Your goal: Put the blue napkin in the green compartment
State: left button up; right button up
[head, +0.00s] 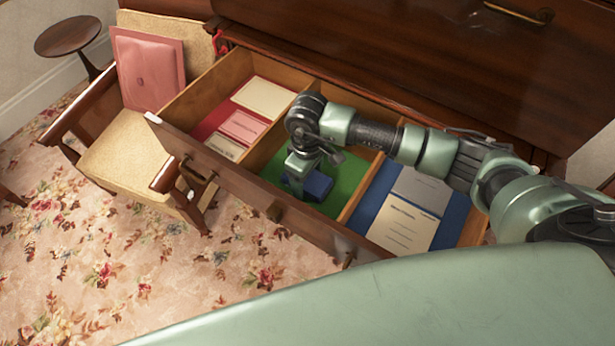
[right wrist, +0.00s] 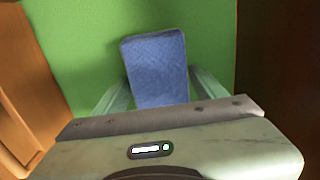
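The blue napkin (head: 317,184) is a folded block inside the green compartment (head: 345,178), the middle part of an open wooden drawer. In the right wrist view the napkin (right wrist: 156,65) lies over the green floor, between my fingers. My right gripper (head: 300,168) points down into this compartment, right at the napkin. Its fingers (right wrist: 158,80) are spread about as wide as the napkin, one tip close to each side edge. Whether they press on it cannot be told. The napkin's near end is hidden by the gripper body. My left gripper does not show.
A red compartment (head: 207,126) with cards is on the left, and a blue compartment (head: 453,223) with booklets on the right. Wooden dividers and the drawer front (head: 240,187) border the space. A chair (head: 125,155) stands at left beside a small round table (head: 68,36).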

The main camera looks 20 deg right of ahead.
jog(key=shift+o, duration=0.3)
jog(key=shift+r, duration=0.1)
jog(key=shift+r+p, duration=0.2)
jog(key=shift+p, duration=0.1)
notch_tip(320, 180, up, 12)
jog(key=b, duration=0.3)
jog(key=shift+f, duration=0.1)
